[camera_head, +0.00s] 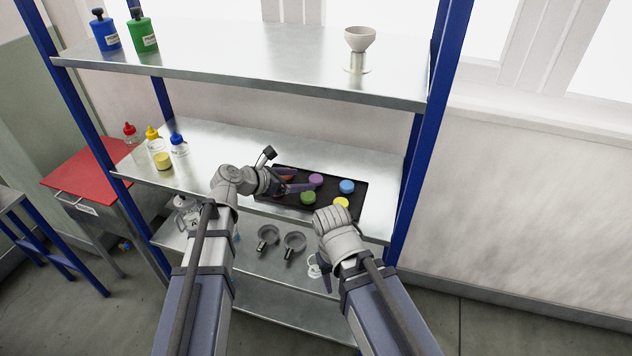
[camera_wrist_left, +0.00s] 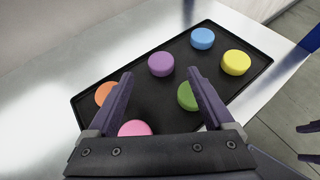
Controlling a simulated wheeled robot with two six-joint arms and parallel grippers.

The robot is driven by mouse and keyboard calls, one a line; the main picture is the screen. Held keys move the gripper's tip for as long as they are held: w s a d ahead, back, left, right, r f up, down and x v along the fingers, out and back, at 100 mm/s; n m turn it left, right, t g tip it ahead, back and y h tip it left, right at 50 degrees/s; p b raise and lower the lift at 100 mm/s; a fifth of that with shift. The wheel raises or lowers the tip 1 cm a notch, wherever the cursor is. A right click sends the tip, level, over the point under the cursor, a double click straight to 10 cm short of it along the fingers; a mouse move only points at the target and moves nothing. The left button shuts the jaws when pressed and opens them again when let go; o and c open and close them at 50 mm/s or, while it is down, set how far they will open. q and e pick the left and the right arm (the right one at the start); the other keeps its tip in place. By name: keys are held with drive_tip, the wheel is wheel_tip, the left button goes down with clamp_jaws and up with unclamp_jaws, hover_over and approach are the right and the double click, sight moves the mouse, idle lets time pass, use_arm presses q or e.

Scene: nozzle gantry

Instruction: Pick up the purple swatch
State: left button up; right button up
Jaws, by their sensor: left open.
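The purple swatch (camera_head: 316,180) is a round disc on the black tray (camera_head: 288,208) on the middle shelf. It also shows in the left wrist view (camera_wrist_left: 161,64), just beyond the gap between my left fingertips. My left gripper (camera_head: 299,183) is open and empty, over the tray just left of the purple swatch. The orange swatch (camera_wrist_left: 103,94) and pink swatch (camera_wrist_left: 135,128) are partly hidden by the fingers. My right gripper (camera_wrist_left: 309,143) shows at the right edge of the left wrist view, its fingers apart and empty.
Green (camera_head: 308,198), blue (camera_head: 347,186) and yellow (camera_head: 341,203) swatches share the tray. Capped bottles (camera_head: 179,145) stand left on the same shelf. Blue posts (camera_head: 412,160) and the upper shelf (camera_head: 240,60) bound the space. The shelf left of the tray is partly clear.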

sight(315, 178)
use_arm(q)
drive_tip(key=b+x, duration=0.2)
drive_tip(key=x, duration=0.3)
drive_tip(key=shift+d, duration=0.1)
drive_tip(key=shift+r, duration=0.15)
drive_tip(key=shift+c, duration=0.6)
clamp_jaws()
wheel_tip(315, 178, up, 10)
drive_tip(key=p, duration=1)
